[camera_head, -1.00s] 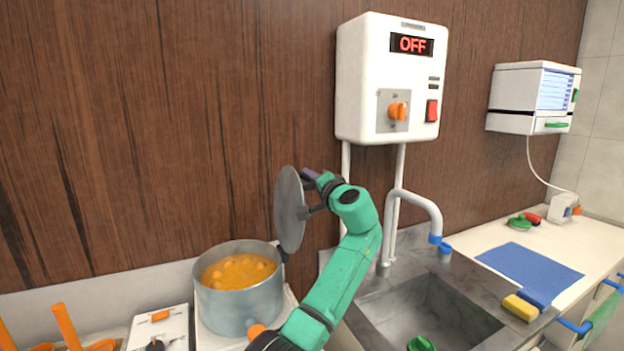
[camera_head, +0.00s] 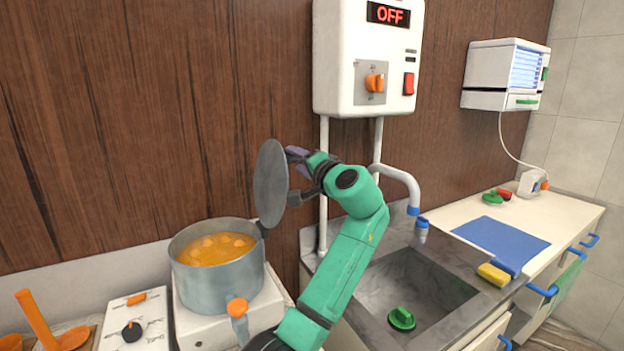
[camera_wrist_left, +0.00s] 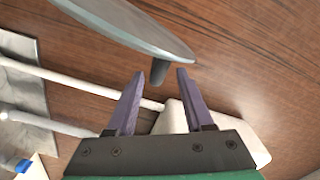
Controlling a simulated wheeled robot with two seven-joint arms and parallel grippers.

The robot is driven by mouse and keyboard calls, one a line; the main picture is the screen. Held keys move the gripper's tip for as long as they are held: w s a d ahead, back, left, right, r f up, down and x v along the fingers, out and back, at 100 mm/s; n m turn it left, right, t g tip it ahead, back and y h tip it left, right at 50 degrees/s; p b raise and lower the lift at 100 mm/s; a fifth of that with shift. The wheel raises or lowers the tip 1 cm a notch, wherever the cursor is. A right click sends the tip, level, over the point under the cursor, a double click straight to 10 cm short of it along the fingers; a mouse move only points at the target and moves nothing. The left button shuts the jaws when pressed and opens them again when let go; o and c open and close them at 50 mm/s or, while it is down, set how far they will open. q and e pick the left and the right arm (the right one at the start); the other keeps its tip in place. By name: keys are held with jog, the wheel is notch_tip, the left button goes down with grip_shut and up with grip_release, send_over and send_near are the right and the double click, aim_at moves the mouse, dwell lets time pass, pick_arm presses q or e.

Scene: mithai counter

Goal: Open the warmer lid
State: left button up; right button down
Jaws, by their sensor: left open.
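The round grey warmer lid (camera_head: 270,185) stands raised, nearly upright, at the right rim of the steel pot (camera_head: 218,285). The pot is open and shows orange liquid with round pieces in it. My left gripper (camera_head: 297,170) is just right of the lid, at its outer face. In the left wrist view the lid (camera_wrist_left: 130,25) crosses the top, and its dark knob (camera_wrist_left: 158,71) lies just ahead of the fingertips. The purple fingers of my left gripper (camera_wrist_left: 161,80) are apart with nothing clearly held between them. My right gripper is out of view.
The pot sits on a white warmer base (camera_head: 205,332) with an orange knob. A white heater box (camera_head: 340,60) reading OFF hangs above, with pipes below it. A sink (camera_head: 415,290) lies right, then a counter with a blue mat (camera_head: 500,243). Orange utensils (camera_head: 40,320) are at left.

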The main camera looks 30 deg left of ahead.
pick_arm(q)
jog(key=b+v, duration=0.2)
jog(key=v, duration=0.5)
jog(key=shift+s+d, duration=0.2)
jog(key=shift+a+f, duration=0.1)
